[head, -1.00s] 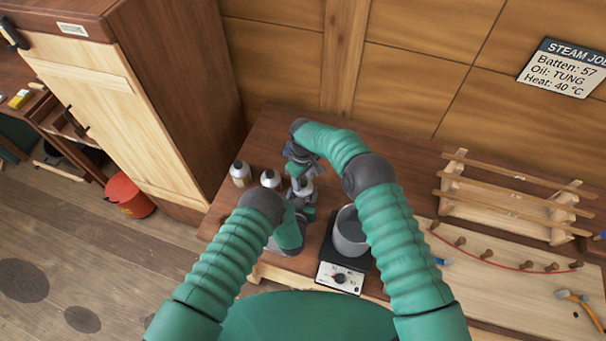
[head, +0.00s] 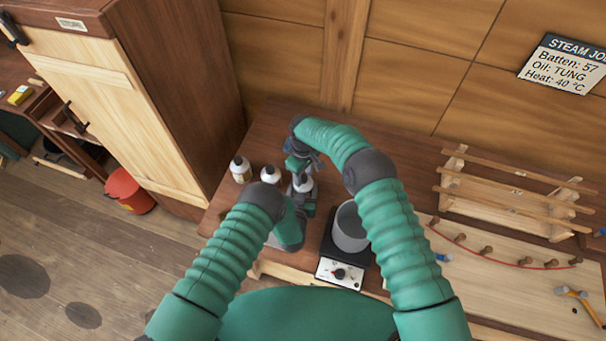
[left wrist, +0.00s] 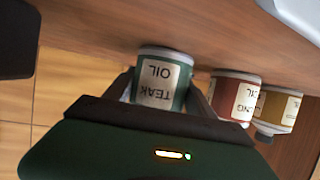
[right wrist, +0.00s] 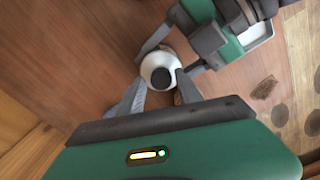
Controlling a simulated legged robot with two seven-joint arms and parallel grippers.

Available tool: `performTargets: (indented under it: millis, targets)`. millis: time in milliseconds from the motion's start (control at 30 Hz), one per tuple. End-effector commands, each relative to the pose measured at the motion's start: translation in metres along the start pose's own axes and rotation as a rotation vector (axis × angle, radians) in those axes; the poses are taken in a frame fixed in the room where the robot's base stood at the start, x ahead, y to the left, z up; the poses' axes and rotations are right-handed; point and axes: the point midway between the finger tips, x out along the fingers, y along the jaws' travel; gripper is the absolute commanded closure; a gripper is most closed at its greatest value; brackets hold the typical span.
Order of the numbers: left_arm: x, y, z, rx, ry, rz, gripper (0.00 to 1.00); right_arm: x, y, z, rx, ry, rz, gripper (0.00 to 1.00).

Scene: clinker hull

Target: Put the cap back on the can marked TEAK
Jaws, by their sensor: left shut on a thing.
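The TEAK OIL can (left wrist: 160,82), with a green body and pale label, is between the fingers of my left gripper (left wrist: 160,92). In the head view its white top (head: 303,184) shows between my two grippers. In the right wrist view, a dark round cap (right wrist: 160,78) appears at the middle of the white top (right wrist: 150,64); I cannot tell whether it is seated. My right gripper (right wrist: 160,88) is above the can, its fingers either side of the dark cap with pale gaps showing. My left gripper (head: 290,222) is low at the can's near side.
Two other cans (head: 241,169) (head: 271,175) stand left of the grippers; the left wrist view shows a red can (left wrist: 235,95) and a yellow can (left wrist: 276,108). A grey pot (head: 349,228) on a hot plate (head: 340,272) stands close on the right. A wooden rack (head: 510,200) is farther right.

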Motion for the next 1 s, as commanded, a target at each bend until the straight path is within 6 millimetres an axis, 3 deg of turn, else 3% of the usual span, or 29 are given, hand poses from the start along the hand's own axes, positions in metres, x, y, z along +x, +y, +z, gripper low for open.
performTargets:
  millis: [100, 467, 567, 800, 1000]
  targets:
    - [0.000, 0.000, 0.001, 0.000, -0.002, -0.001, 1.00, 0.000, -0.001, 0.000, 0.000, 0.000, -0.001, 0.44]
    - [0.000, 0.000, 0.001, 0.000, -0.002, 0.000, 1.00, -0.006, -0.001, -0.001, 0.000, 0.001, -0.001, 0.44]
    - [0.000, 0.000, 0.001, 0.000, -0.002, 0.000, 1.00, -0.022, 0.000, -0.001, 0.000, 0.003, 0.000, 0.44]
    - [0.000, 0.000, 0.001, 0.000, -0.002, 0.000, 1.00, -0.078, 0.001, -0.001, 0.001, 0.003, 0.000, 0.44]
    - [0.000, 0.000, 0.001, 0.000, -0.002, 0.000, 1.00, -0.111, 0.001, -0.001, 0.000, 0.000, -0.001, 0.44]
